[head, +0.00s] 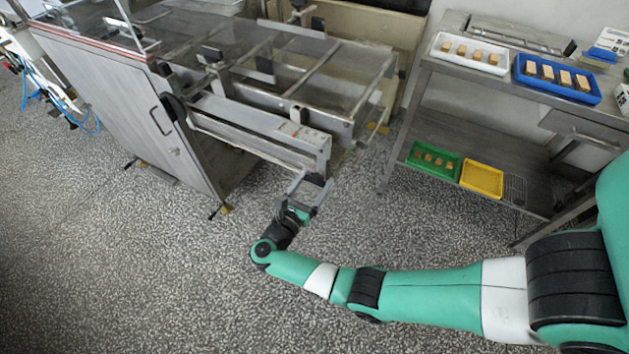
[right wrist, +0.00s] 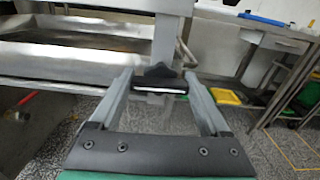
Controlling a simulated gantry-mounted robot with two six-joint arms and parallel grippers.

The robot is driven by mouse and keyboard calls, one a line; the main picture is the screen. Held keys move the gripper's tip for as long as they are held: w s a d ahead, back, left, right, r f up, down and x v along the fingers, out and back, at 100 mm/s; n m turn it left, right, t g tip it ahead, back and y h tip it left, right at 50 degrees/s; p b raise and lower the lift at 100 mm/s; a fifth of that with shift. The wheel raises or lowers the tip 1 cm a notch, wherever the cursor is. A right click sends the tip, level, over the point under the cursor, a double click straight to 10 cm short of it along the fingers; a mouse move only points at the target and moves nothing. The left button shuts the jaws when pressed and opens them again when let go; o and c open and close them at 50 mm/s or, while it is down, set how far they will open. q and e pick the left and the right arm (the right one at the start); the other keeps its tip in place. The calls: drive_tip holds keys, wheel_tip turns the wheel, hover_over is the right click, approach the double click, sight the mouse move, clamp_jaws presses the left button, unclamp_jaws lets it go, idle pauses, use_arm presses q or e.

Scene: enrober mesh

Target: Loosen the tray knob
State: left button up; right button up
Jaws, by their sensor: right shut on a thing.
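The tray knob (right wrist: 158,75) is a dark, wide grip below a grey upright post at the end of the machine. In the head view the knob (head: 316,180) shows small, under the end of the machine's side rail. My right gripper (head: 311,182) reaches up to it from below. In the right wrist view the two grey fingers of my right gripper (right wrist: 159,76) stand on either side of the knob, with their tips at its ends, shut on it. My left gripper is in neither view.
The steel machine (head: 235,110) with its mesh bed is above and left of my right gripper. At the right, a steel table (head: 460,75) holds a white tray (head: 436,48) and a blue tray (head: 520,80). Its lower shelf has green (head: 411,158) and yellow (head: 482,179) trays.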

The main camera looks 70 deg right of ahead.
drive_tip(key=n, duration=0.7)
drive_tip(key=shift+n, duration=0.4)
drive_tip(key=n+p, duration=0.1)
drive_tip(key=n, duration=0.3)
drive_tip(key=shift+w+n, duration=0.1)
drive_tip(key=shift+n, duration=0.2)
drive_tip(key=n+p, duration=0.1)
drive_tip(key=n, duration=0.4)
drive_tip(key=o, duration=1.2)
